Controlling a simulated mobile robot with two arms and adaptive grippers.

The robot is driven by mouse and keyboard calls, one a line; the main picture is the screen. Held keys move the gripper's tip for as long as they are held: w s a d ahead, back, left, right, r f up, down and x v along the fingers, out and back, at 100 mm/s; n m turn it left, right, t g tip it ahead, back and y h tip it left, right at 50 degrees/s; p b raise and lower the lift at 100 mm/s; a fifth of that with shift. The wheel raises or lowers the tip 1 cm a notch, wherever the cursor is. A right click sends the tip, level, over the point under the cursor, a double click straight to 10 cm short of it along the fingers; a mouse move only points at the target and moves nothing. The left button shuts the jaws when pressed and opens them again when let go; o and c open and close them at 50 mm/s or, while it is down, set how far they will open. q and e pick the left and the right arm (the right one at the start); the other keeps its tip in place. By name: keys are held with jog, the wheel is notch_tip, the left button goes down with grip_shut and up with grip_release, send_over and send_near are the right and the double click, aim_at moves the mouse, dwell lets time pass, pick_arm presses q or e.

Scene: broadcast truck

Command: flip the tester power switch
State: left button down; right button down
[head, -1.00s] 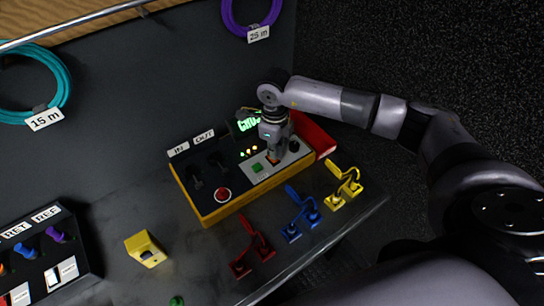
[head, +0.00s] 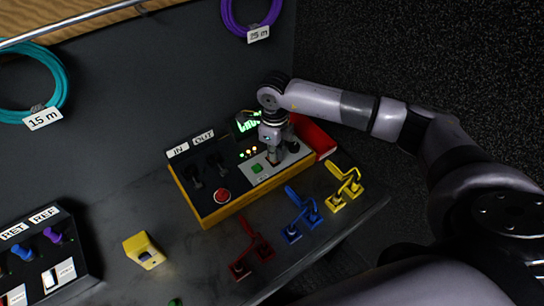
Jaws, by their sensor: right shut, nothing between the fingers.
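The tester (head: 215,215) is a yellow-sided box with a dark top, IN and OUT labels, a red round button (head: 222,196), a green button (head: 257,168) and a lit green screen (head: 247,125). My right gripper (head: 273,160) points down over the light panel at the tester's right part, its fingers shut and empty. The tips are at or just above the panel, and I cannot tell whether they touch it. The power switch is hidden or too small to make out beneath the gripper. My left gripper is not in view.
Red (head: 252,250), blue (head: 302,215) and yellow (head: 344,183) cable clips stand along the bench's front edge. A yellow block (head: 144,250) and a dark RET/REF box (head: 38,255) are at left. Teal (head: 30,85) and purple (head: 250,15) cable coils hang on the wall.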

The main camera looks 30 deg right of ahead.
jog(key=shift+r+p, duration=0.45)
jog(key=shift+r, duration=0.3)
jog(key=shift+r+p, duration=1.4)
jog(key=shift+r, duration=1.25)
jog(key=shift+f, duration=0.1)
